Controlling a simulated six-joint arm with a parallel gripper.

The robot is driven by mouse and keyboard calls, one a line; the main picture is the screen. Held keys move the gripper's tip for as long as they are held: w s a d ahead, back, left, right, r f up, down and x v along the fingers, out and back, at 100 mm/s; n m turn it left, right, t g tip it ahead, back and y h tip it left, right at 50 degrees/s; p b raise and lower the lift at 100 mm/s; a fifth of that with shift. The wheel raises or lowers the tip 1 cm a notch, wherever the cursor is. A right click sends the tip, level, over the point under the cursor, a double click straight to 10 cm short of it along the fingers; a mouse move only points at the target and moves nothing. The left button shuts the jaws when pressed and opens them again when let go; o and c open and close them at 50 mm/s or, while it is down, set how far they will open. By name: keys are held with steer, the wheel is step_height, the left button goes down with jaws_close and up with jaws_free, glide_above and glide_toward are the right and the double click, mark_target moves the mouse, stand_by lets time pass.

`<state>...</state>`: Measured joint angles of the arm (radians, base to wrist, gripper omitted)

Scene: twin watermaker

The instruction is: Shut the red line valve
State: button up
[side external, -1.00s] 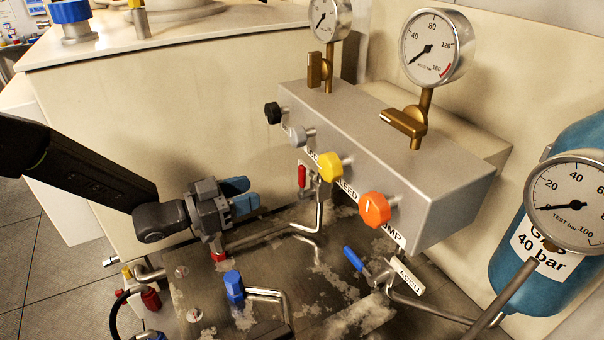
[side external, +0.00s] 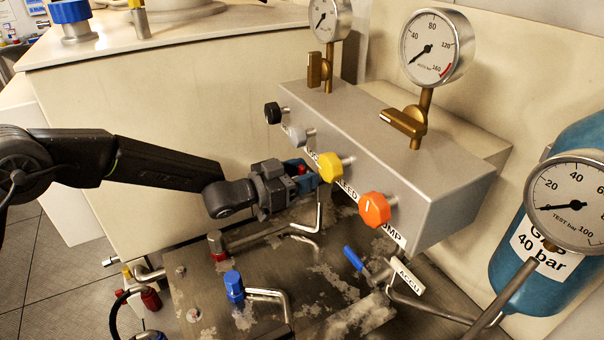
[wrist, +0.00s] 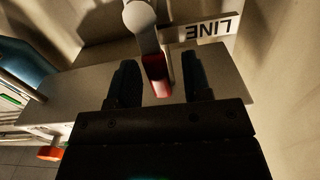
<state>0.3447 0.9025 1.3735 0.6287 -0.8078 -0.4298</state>
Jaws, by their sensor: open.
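The red line valve handle (side external: 299,171) shows as a small red patch between my gripper's blue fingers in the side view. In the wrist view the red handle (wrist: 157,80) hangs between the two dark fingertips, with a gap on each side. A LINE label (wrist: 208,28) is just beyond it, upside down in that view. The pipe at the valve is partly hidden by the fingers in the side view.
A yellow knob (side external: 330,167) is close to the right of my fingertips. An orange knob (side external: 374,208), a grey knob (side external: 298,136) and a black knob (side external: 272,113) also stick out from the block (side external: 400,165). Blue-handled valve (side external: 354,258) and pipes stand on the stained plate (side external: 310,285).

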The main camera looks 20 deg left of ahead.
jaws_close()
stand_by(0.3)
steer(key=shift+s+d, duration=0.1)
stand_by(0.4)
steer(key=s+d+f+m, duration=0.4)
steer(key=f+m, duration=0.1)
steer(key=m, duration=1.2)
steer(key=shift+f, duration=0.25)
stand_by(0.4)
